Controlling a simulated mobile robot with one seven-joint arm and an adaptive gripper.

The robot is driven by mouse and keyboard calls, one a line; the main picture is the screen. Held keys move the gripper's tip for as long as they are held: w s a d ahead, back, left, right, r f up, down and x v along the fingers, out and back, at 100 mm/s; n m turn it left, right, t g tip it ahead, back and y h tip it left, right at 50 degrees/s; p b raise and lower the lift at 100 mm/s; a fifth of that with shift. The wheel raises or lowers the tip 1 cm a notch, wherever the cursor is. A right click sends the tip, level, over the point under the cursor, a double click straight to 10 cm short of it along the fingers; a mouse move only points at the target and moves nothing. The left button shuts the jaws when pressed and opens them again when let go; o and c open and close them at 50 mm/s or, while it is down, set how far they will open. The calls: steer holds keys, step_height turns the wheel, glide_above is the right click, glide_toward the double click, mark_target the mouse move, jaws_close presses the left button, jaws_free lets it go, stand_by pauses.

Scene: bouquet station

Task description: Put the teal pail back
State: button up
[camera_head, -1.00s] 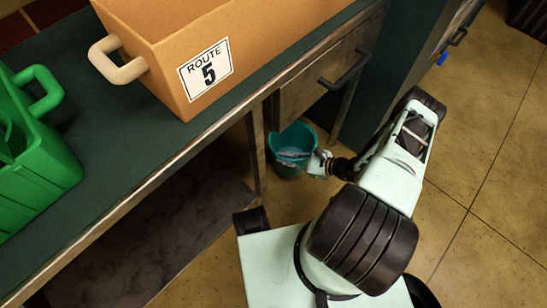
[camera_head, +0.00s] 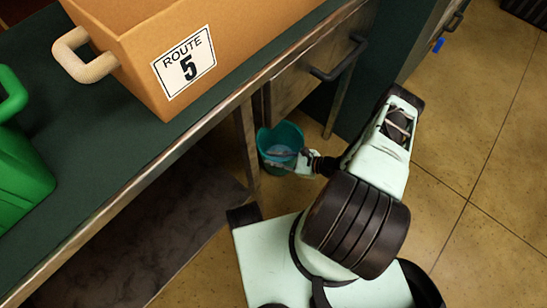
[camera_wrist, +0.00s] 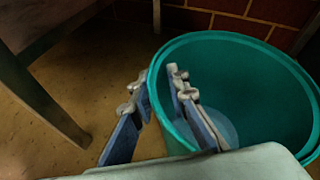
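The teal pail (camera_head: 280,149) stands low by the floor, beside the metal leg under the drawer in the head view. Its round open mouth and wall fill the right of the wrist view (camera_wrist: 255,75). My gripper (camera_head: 298,160) is at the pail's right side in the head view. In the wrist view my gripper (camera_wrist: 158,88) straddles the pail's rim, one finger inside the mouth and the other outside. A gap shows between the outer finger and the wall, so the fingers look open.
An orange box (camera_head: 130,60) labelled Route 5 and a green container (camera_head: 22,165) stand on the dark counter (camera_head: 90,150). A drawer handle (camera_head: 338,60) juts out above the pail. A table leg (camera_head: 248,150) is close to its left. Floor (camera_head: 480,200) is clear at right.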

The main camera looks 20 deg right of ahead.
steer(key=shift+o, duration=1.1)
steer(key=p+v, duration=0.2)
steer(key=v, duration=1)
steer(key=shift+p, duration=0.4)
